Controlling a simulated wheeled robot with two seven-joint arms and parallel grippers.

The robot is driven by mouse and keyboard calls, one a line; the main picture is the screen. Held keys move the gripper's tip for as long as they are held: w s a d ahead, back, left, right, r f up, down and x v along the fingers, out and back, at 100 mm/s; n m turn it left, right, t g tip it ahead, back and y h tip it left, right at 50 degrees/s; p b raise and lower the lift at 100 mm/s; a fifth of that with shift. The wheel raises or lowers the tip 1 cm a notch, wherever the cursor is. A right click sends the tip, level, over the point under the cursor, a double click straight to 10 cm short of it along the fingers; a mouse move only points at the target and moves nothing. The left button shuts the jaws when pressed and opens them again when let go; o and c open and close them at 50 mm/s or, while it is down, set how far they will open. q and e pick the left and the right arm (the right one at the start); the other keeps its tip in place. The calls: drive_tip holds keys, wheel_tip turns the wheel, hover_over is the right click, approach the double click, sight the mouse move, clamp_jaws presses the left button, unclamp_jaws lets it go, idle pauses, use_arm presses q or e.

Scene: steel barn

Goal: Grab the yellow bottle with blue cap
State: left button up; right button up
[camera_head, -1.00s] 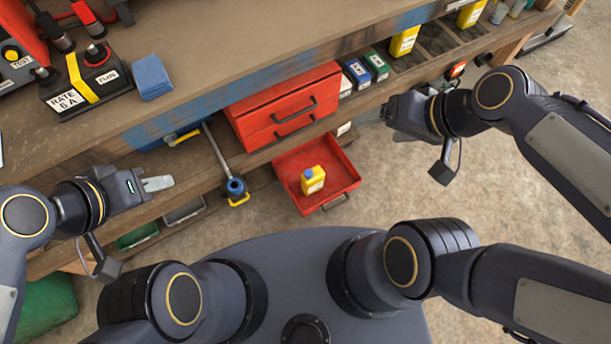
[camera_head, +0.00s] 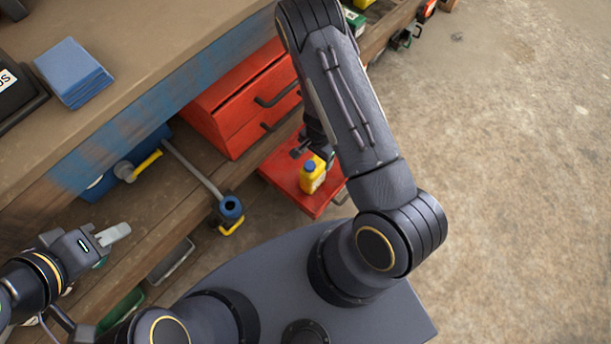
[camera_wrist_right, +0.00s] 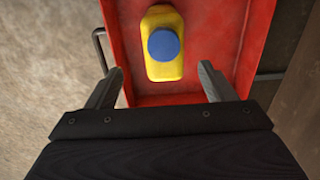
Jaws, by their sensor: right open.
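The yellow bottle with blue cap (camera_head: 312,176) stands upright in an open red drawer (camera_head: 283,183) in the head view. In the right wrist view the bottle (camera_wrist_right: 163,50) is seen from above, just ahead of and between the fingertips. My right gripper (camera_wrist_right: 158,82) is open and empty, with its fingers apart and not touching the bottle. In the head view my right arm hides most of this gripper, which is beside the bottle. My left gripper (camera_head: 114,235) is at the left, away from the bottle; its finger gap does not show clearly.
A red drawer cabinet (camera_head: 240,100) stands on the shelf behind the open drawer. A tool with a blue and yellow end (camera_head: 230,210) lies left of the drawer. Blue cloths (camera_head: 72,72) lie on the bench top. The floor at right is clear.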

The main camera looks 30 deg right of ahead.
sight(317, 161)
wheel_tip(317, 161, down, 3)
drive_tip(key=shift+f+b, duration=0.15)
drive_tip(key=shift+b, duration=0.35)
drive_tip(key=f, duration=0.1)
drive_tip(key=f+b, duration=0.1)
drive_tip(key=f, duration=0.1)
drive_tip(key=f+b, duration=0.1)
drive_tip(key=f, duration=0.1)
drive_tip(key=shift+w+a+f, duration=0.1)
drive_tip(key=shift+w+a, duration=0.15)
drive_tip(key=shift+a, duration=0.05)
clamp_jaws()
